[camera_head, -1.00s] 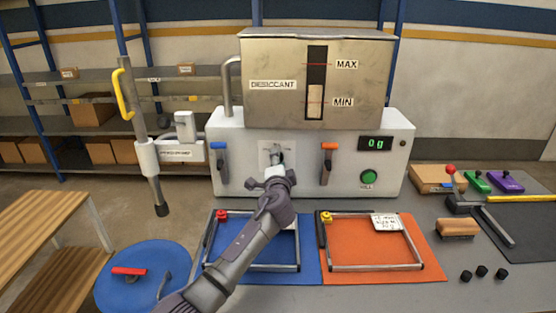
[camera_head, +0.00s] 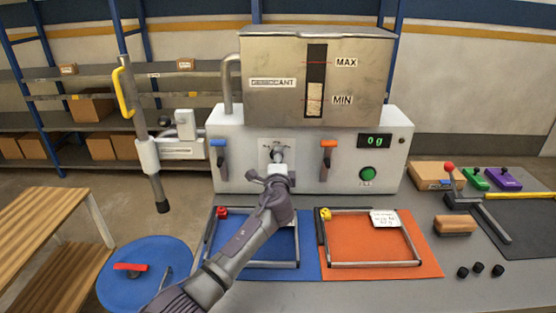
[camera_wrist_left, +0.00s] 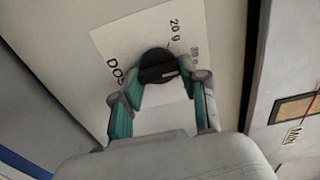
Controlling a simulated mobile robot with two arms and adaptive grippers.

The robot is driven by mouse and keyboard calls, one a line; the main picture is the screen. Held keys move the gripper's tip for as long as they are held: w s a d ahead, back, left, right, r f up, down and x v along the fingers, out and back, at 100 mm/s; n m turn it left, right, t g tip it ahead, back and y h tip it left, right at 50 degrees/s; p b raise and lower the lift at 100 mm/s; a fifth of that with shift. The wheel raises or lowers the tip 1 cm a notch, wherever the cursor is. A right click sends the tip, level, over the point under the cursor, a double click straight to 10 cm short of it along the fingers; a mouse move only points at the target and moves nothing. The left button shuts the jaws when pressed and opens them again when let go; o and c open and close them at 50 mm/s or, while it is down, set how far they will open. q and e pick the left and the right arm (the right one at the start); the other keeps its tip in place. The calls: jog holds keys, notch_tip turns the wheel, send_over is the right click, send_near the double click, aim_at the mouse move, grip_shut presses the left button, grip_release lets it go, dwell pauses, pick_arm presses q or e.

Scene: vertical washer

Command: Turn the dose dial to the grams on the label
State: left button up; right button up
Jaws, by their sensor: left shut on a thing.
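The black dose dial (camera_wrist_left: 158,66) sits on a white plate printed with "DOS…", "20 g" and a fainter number beside it. Its white mark points right in the left wrist view. My left gripper (camera_wrist_left: 160,97) has its teal-padded fingers closed around the dial. In the head view my left gripper (camera_head: 278,163) covers most of the dial plate (camera_head: 266,148) on the dispenser front. A white handwritten label (camera_head: 385,219) lies on the frame over the orange mat; its writing is too small to read surely. My right gripper is not in view.
The dispenser (camera_head: 230,140) has a blue lever (camera_head: 219,146), an orange lever (camera_head: 328,148), a green button (camera_head: 368,173) and a display (camera_head: 376,141) reading 0 g. A blue mat (camera_head: 308,262) and an orange mat (camera_head: 432,278) with metal frames lie in front.

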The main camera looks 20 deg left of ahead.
pick_arm(q)
jog(key=shift+f, duration=0.1)
jog(key=o, duration=1.1)
jog(key=shift+o, duration=0.2)
jog(key=v, duration=1.2)
